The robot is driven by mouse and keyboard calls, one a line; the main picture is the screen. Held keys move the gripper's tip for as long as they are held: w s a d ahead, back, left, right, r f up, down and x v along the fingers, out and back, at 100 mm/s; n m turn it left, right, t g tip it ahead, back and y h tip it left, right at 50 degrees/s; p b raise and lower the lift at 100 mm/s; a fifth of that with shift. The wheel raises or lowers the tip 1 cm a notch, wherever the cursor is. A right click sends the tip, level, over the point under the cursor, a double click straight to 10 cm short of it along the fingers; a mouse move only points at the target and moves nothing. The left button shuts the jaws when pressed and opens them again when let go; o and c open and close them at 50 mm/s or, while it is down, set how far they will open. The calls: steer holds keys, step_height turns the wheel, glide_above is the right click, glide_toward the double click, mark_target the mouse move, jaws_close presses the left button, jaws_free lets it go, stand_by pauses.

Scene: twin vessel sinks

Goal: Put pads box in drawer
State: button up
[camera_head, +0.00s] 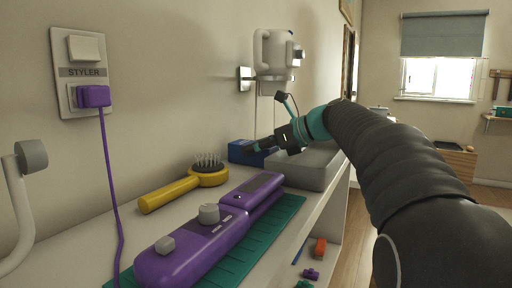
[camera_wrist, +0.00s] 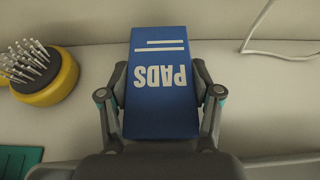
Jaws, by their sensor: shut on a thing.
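The pads box (camera_wrist: 159,88) is blue with white lettering reading PADS, upside down in the wrist view. My gripper (camera_wrist: 160,95) has a finger on each side of it and is shut on it. In the head view the blue box (camera_head: 240,152) is near the wall on the counter, beyond the yellow brush. My gripper (camera_head: 262,147) reaches it from the right in that view. Whether the box touches the counter is hard to tell. The drawer cannot be made out for certain in either view.
A yellow brush (camera_head: 168,194) lies on the counter, and shows left of the box in the wrist view (camera_wrist: 57,88). A purple styler (camera_head: 190,244) rests on a green mat (camera_head: 262,237). Small items (camera_head: 318,248) lie on a lower shelf.

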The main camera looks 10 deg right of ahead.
steer(key=o, duration=1.3)
